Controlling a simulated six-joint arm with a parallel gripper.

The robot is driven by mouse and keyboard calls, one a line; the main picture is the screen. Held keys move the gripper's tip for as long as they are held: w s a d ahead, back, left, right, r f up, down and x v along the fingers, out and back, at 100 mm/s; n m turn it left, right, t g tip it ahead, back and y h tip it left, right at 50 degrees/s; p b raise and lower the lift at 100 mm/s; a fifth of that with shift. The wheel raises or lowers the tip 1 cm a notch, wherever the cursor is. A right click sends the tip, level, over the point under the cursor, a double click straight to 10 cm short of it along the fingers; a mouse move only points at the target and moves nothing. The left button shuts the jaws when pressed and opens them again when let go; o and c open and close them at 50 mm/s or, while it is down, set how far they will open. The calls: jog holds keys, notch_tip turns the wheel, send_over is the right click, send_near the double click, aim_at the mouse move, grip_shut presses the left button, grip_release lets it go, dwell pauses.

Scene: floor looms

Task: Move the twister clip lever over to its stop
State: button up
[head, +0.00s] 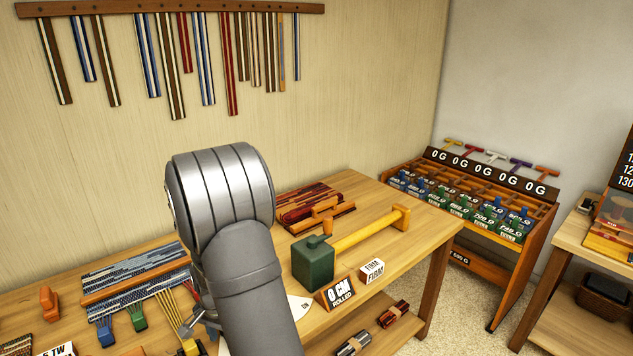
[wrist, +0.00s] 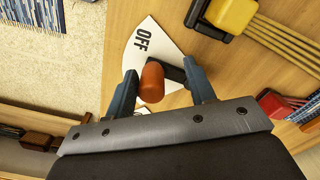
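The twister clip lever shows in the wrist view as an orange rounded knob (wrist: 152,82) on a short dark arm. It lies over a white fan-shaped plate (wrist: 160,45) printed "OFF"; the rest of the plate is hidden by my gripper. My gripper (wrist: 160,70) is open, with one blue-grey finger on each side of the knob. A gap shows between the knob and the right finger; whether the left finger touches it I cannot tell. In the head view my arm hides the lever and most of the gripper; part of the white plate (head: 299,307) shows.
A yellow clip (wrist: 235,14) with yellow cords and a red clip (wrist: 272,103) lie close to the right finger. In the head view, a green block (head: 313,263) with a yellow roller (head: 368,232) and a "0 CM ROLLED" sign (head: 338,291) stand right of my arm.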

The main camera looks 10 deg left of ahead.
notch_tip(320, 180, up, 15)
jog(key=w+d+n, duration=0.1)
jog(key=d+n, duration=0.1)
jog(key=n, duration=0.1)
jog(key=f, duration=1.7)
jog(key=shift+a, duration=0.25)
jog(key=shift+c, duration=0.5)
grip_shut()
